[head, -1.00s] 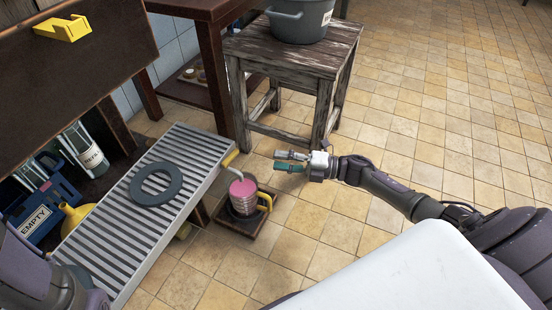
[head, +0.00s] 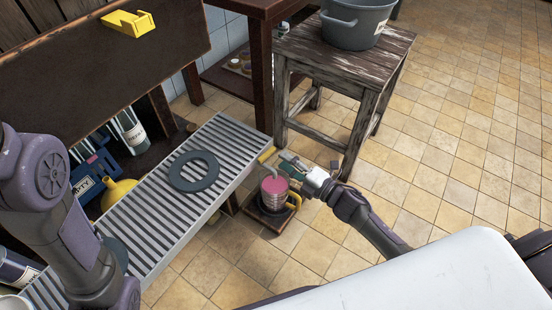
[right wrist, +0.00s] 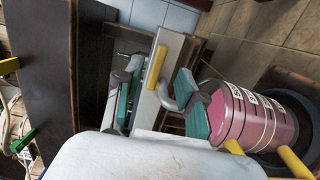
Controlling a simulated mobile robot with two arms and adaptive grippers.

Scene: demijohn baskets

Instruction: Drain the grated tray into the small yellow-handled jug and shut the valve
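The grated tray (head: 150,225) slopes across the left of the head view, a dark grey ring (head: 176,176) lying on it. The small jug (head: 273,190) stands upright below the spout, with pink liquid inside and a yellow handle (head: 296,200); the jug is at right in the wrist view (right wrist: 252,117). My right gripper (head: 288,163) is open at the valve, its teal-padded fingers either side of the lever, contact unclear. My left gripper is out of view.
The jug stands on a dark square base (head: 268,218) on the tiled floor. A wooden stool (head: 340,50) with a grey tub (head: 357,25) stands behind. A yellow funnel (head: 117,192) and a blue EMPTY crate (head: 95,172) lie left of the tray. Floor at right is clear.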

